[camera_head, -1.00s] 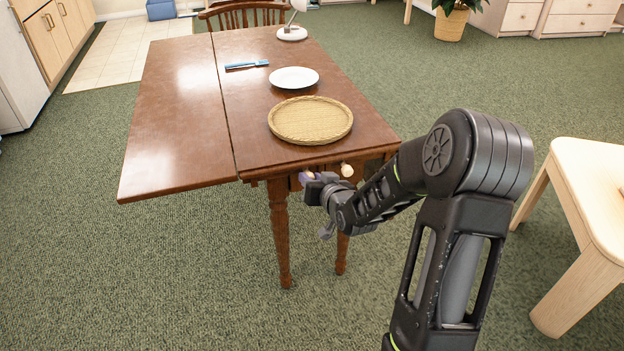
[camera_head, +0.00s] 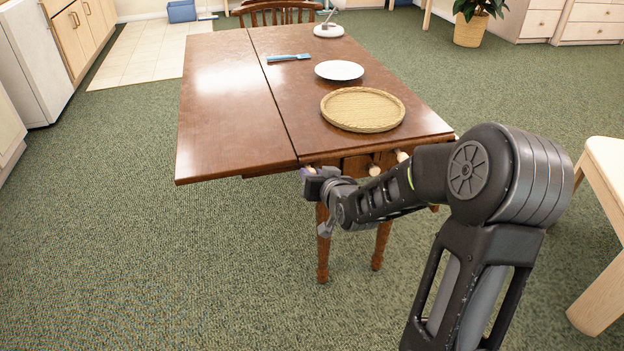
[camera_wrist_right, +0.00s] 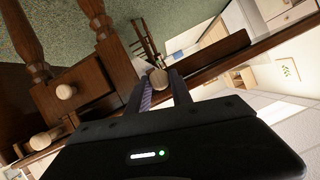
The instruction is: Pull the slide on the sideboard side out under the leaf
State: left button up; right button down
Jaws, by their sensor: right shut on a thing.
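The drop-leaf table's left leaf (camera_head: 225,120) stands level with the top. My right gripper (camera_head: 308,173) is at the near end of the table, beneath the seam between leaf and top. It is shut on a pale round knob, which shows between the fingers in the right wrist view (camera_wrist_right: 158,78). A dark wooden strip (camera_head: 265,173), likely the slide, shows under the leaf's near edge, left of the gripper; most of it is hidden. My left gripper is not in view.
A woven tray (camera_head: 363,110), a white plate (camera_head: 339,70), a blue-handled utensil (camera_head: 289,58) and a lamp (camera_head: 328,30) are on the top. Other pale knobs (camera_head: 374,169) are on the end, right of my gripper. A pale wooden table (camera_head: 600,235) stands at right. Carpet left is clear.

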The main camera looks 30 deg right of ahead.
jog(key=shift+w+a, duration=0.1)
jog(key=shift+a, duration=0.2)
jog(key=c, duration=1.1)
grip_release()
jog(key=shift+c, duration=0.2)
jog(key=p+v, duration=0.1)
jog(key=v, duration=0.6)
jog(key=shift+s, duration=0.4)
jog(key=shift+a, duration=0.1)
